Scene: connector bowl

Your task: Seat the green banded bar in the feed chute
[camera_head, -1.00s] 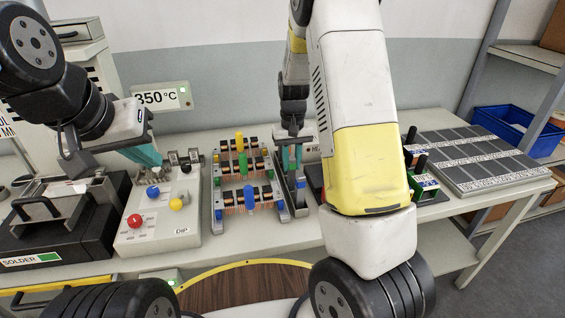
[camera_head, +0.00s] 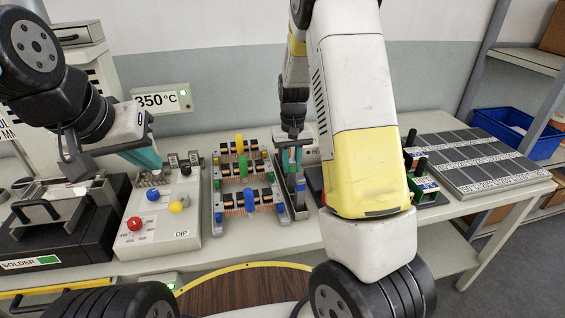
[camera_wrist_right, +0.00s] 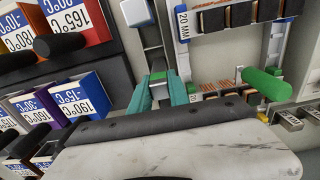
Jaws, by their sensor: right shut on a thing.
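My right gripper's teal fingers (camera_wrist_right: 162,94) are shut on a small bar with a green band (camera_wrist_right: 157,78), seen between the fingertips in the right wrist view. In the head view the right gripper (camera_head: 290,161) points down over the narrow grey feed chute (camera_head: 300,205), to the right of the coil rack. The chute's channel also shows beyond the fingertips in the wrist view (camera_wrist_right: 151,40). Whether the bar touches the chute is hidden by the fingers. My left gripper (camera_head: 148,159) hangs over the back of the DIP box; its finger gap cannot be made out.
The coil rack (camera_head: 217,202) carries rows of coils with yellow, green and blue handles close beside the chute. The DIP box (camera_head: 135,238) and solder unit (camera_head: 80,235) stand left. Temperature-labelled blocks (camera_wrist_right: 75,100) stand on the chute's other side. A patterned panel (camera_head: 480,160) lies at right.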

